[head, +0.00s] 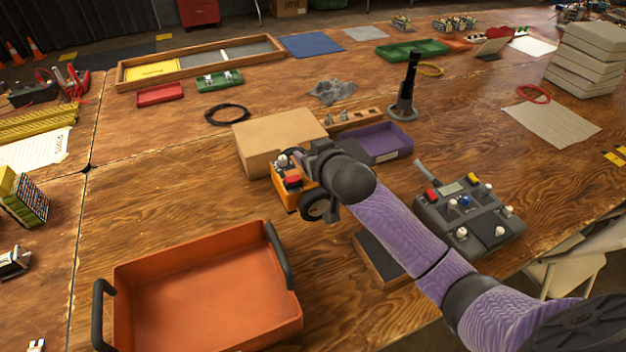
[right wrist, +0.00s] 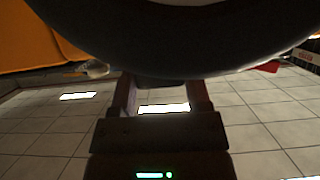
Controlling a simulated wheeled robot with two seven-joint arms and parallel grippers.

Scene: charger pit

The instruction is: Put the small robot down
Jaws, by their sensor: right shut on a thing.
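The small robot (head: 282,192) is orange with a red button on top and a dark wheel. My right gripper (head: 318,188) is shut on it, in front of the tan box. In the head view the arm and gripper hide part of it. I cannot tell whether its wheels touch the table. In the right wrist view the small robot's dark wheel (right wrist: 180,45) fills the top, with its orange side (right wrist: 35,40) at the left. The fingers of my right gripper (right wrist: 163,92) reach up to it there. My left gripper is not in view.
An orange tray (head: 205,290) with dark handles stands at the front left. The tan box (head: 278,138) and a purple tray (head: 385,143) are behind my gripper. A grey control box (head: 470,215) is at the right. Bare wood lies left of the small robot.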

